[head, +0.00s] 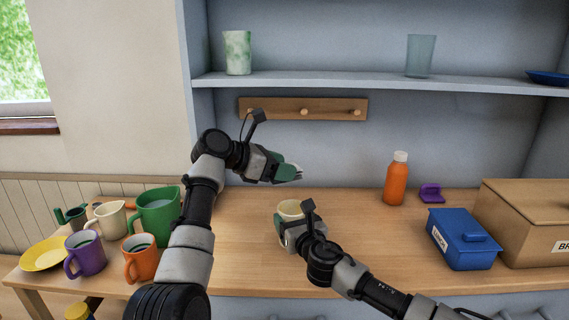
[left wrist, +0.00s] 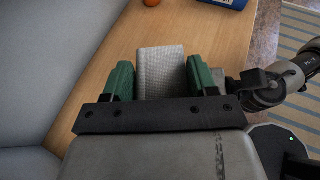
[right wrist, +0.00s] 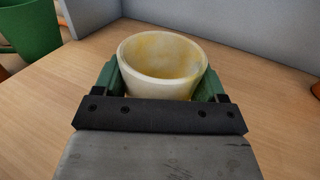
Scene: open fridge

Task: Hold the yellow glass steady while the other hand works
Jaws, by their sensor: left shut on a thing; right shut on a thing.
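The yellow glass (head: 290,209) is a pale, cream-yellow cup with mottled sides, on or just above the wooden counter; its base is hidden. My right gripper (head: 287,234) is shut around it. In the right wrist view the glass (right wrist: 160,62) sits upright between the green fingers, with its open rim up and no contents that I can make out. My left gripper (head: 284,171) is higher, behind the glass and apart from it. It is shut on a light grey block (left wrist: 162,70), seen between its fingers in the left wrist view.
Several mugs, a green jug (head: 157,214) and a yellow plate (head: 43,254) stand at the left. An orange bottle (head: 397,182), a purple item (head: 431,193), a blue box (head: 462,240) and a brown box (head: 528,218) stand at the right. A peg rail (head: 280,108) and shelf are above.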

